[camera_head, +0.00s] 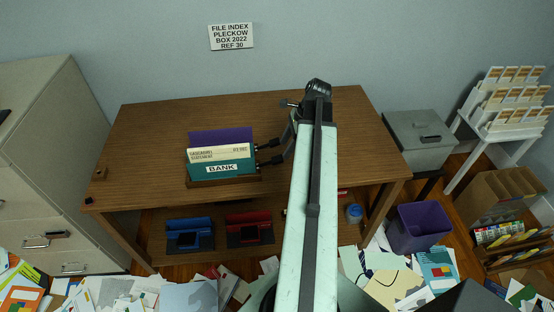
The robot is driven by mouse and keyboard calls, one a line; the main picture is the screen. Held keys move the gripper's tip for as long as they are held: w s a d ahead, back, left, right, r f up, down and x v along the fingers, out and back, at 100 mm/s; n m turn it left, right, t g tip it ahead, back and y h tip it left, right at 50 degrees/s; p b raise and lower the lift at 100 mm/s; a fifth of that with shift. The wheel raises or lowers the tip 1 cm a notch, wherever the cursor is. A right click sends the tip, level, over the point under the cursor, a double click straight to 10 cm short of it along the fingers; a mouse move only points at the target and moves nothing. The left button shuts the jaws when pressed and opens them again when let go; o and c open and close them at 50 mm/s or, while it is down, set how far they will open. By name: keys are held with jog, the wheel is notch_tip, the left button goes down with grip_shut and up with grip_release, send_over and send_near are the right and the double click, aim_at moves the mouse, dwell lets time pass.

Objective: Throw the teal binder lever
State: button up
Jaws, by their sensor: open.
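A teal binder or folder (222,169) with a white BANK label stands at the front of a small wooden holder (224,182) on the wooden desk. A cream paper sheet and a purple folder (221,135) stand behind it. I cannot make out a lever on the teal binder. My gripper (260,154) is open at the right side of the holder, with its two dark fingertips pointing left towards the folders. I cannot tell whether a fingertip touches them. My pale arm crosses the picture and hides part of the desk's right half.
A blue binder (190,233) and a red binder (249,229) lie on the lower shelf. A purple bin (419,228) and a grey box (418,138) stand right of the desk (150,135). Grey cabinet drawers (50,170) stand left. Papers litter the floor. The desk's left top is mostly clear.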

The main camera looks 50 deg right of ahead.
aim_at(280, 157)
jog(key=b+x, duration=0.5)
jog(key=x, duration=0.1)
jog(key=shift+f, duration=0.35)
jog(key=shift+w+a+f+b, duration=0.1)
jog(key=shift+f+b, duration=0.15)
jog(key=shift+b, duration=0.2)
jog(key=shift+r, duration=0.1)
grip_shut()
dwell(0.4)
